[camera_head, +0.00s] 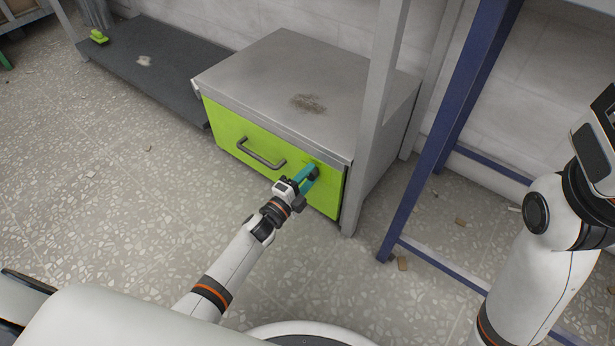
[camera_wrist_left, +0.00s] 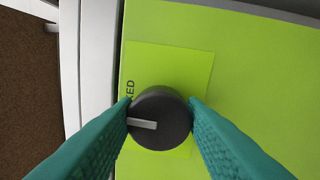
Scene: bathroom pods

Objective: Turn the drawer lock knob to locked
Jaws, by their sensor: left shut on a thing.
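The lock knob (camera_wrist_left: 165,112) is a dark grey round dial on a lime-green plate (camera_wrist_left: 195,70) at the right end of the green drawer front (camera_head: 228,136). Its pale pointer bar lies nearly level in the left wrist view and points left, just below printed letters of which "KED" shows. The rest of the label is hidden. My left gripper (camera_head: 311,172) has teal fingers. They are shut on the knob, one on each side, as the left wrist view shows. My right arm stands at the right edge of the head view; its fingers are not seen.
The drawer sits in a grey metal cabinet (camera_head: 300,70) with a dark bar handle (camera_head: 262,153) left of the knob. A grey post (camera_head: 378,110) and a blue frame leg (camera_head: 440,140) stand to the right. The speckled floor in front is mostly clear.

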